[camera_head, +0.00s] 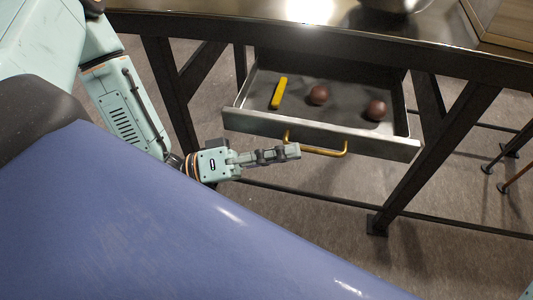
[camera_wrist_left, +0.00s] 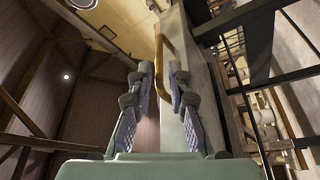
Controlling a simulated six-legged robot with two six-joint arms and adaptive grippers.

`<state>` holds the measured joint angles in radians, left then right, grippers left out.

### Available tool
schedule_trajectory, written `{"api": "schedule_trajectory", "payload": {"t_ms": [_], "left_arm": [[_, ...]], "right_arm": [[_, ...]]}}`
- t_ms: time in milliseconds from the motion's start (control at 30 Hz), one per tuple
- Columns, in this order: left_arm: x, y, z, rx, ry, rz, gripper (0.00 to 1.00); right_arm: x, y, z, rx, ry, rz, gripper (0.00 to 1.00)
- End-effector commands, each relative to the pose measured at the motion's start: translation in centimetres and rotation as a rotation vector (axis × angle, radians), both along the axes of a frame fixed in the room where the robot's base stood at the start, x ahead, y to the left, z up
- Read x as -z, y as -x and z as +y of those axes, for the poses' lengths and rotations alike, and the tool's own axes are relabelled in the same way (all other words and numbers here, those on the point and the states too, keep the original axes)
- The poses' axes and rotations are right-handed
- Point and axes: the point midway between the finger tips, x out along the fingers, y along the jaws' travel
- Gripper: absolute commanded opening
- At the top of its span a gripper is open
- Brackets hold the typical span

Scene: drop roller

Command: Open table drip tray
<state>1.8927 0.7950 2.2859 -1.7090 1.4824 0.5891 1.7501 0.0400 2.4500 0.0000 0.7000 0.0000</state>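The grey metal drawer (camera_head: 385,145) stands pulled out from under the table (camera_head: 330,38), with its inside showing. A yellow bar (camera_head: 279,93) and two dark red balls, one on the left (camera_head: 319,95) and one on the right (camera_head: 376,110), lie in it. Its brass handle (camera_head: 325,152) is on the front panel. My left gripper (camera_head: 296,151) is at the handle's left end, in front of the panel. Contact cannot be told. My right gripper is out of view.
Dark slanted table legs (camera_head: 440,155) stand on both sides of the drawer. A metal bowl (camera_head: 395,4) and a wooden board (camera_head: 505,20) are on the tabletop. The brown floor (camera_head: 290,215) below the drawer is clear apart from a low crossbar.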

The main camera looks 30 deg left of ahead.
Motion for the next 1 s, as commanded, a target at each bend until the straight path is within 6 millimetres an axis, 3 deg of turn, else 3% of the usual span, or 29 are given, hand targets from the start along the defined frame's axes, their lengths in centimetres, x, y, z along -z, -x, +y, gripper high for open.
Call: {"api": "schedule_trajectory", "payload": {"t_ms": [400,1000], "left_arm": [[0.5,1.4,2.1,-0.002,0.000,0.000,0.18],[0.6,1.6,2.3,-0.001,-0.001,0.000,0.18]], "right_arm": [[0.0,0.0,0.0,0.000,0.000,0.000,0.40],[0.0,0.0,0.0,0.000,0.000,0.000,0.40]]}}
